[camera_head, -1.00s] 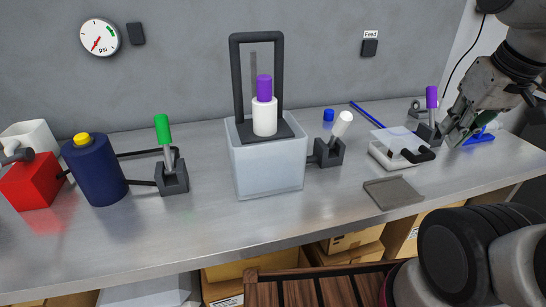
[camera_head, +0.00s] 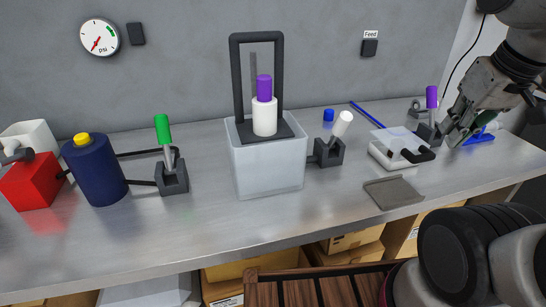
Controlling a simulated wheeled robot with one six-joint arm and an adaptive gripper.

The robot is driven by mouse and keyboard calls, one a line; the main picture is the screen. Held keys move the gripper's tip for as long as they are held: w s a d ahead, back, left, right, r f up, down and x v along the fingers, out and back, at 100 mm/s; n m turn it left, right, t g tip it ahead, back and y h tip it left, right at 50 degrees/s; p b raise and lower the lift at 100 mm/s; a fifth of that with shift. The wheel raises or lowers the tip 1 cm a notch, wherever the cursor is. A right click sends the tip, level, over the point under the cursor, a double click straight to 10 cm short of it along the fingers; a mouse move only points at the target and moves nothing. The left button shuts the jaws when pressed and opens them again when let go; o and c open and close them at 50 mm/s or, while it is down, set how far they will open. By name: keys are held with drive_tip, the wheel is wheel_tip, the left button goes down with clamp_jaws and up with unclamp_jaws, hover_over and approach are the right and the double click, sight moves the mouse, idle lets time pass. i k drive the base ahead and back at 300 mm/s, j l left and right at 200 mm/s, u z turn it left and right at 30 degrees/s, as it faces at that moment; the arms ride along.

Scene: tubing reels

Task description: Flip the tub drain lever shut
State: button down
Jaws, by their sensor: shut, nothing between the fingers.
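The tub (camera_head: 268,172) is a translucent whitish box in the middle of the bench. A white-tipped lever (camera_head: 341,126) on a dark block (camera_head: 329,153) sits at the tub's right side, joined to it by a short dark stub. The lever leans up and to the right. My gripper (camera_head: 456,138) is at the far right of the bench, well apart from this lever. It is shut and empty, low over the bench beside a blue object (camera_head: 480,137) and a purple-tipped lever (camera_head: 432,97).
A black frame (camera_head: 235,75) stands over the tub, with a white and purple cylinder (camera_head: 265,117) inside. A white box with a clear lid (camera_head: 399,152) and a grey tray (camera_head: 394,192) lie between the tub and my gripper. A green-tipped lever (camera_head: 162,130) and navy tank (camera_head: 95,172) stand left.

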sight(345, 118)
drive_tip(key=k+j+u, duration=0.25)
drive_tip(key=u, duration=0.15)
drive_tip(key=k+j+u, duration=0.4)
drive_tip(key=i+l, duration=0.05)
drive_tip(key=l, duration=0.05)
